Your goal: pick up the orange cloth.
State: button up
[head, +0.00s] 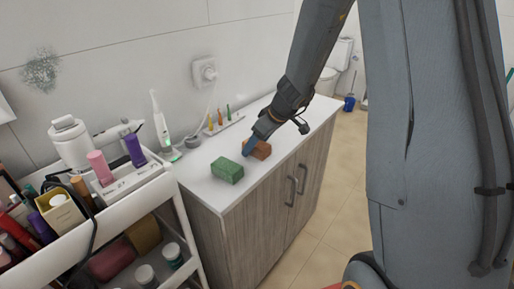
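The orange cloth (264,150) looks like a small brownish-orange block on the white top of the wooden cabinet, near its front edge. The gripper partly hides the cloth. I cannot tell whether the fingers touch it or how far apart they are.
A green block (227,170) lies just left of the gripper on the cabinet top (196,172). An electric toothbrush (161,122) and a small holder (223,125) with several coloured sticks stand behind. A cart (110,195) full of cosmetics is at left.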

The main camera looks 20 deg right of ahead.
jog(key=c, duration=1.2)
jog(key=shift+r, duration=0.15)
jog(key=shift+r, duration=0.55)
notch_tip(320, 180, up, 2)
jog(key=shift+r+b, duration=0.1)
jog(key=shift+b, duration=0.3)
jog(key=s+d+b, duration=0.2)
jog(key=s+d, duration=0.1)
jog(key=s, duration=0.2)
jog(key=s+d+b, duration=0.2)
jog(key=s+d, duration=0.2)
jog(key=s+d+b, duration=0.2)
jog(key=s+d, duration=0.1)
jog(key=s, duration=0.2)
jog(key=shift+s+d, duration=0.3)
jog(key=shift+s, duration=0.05)
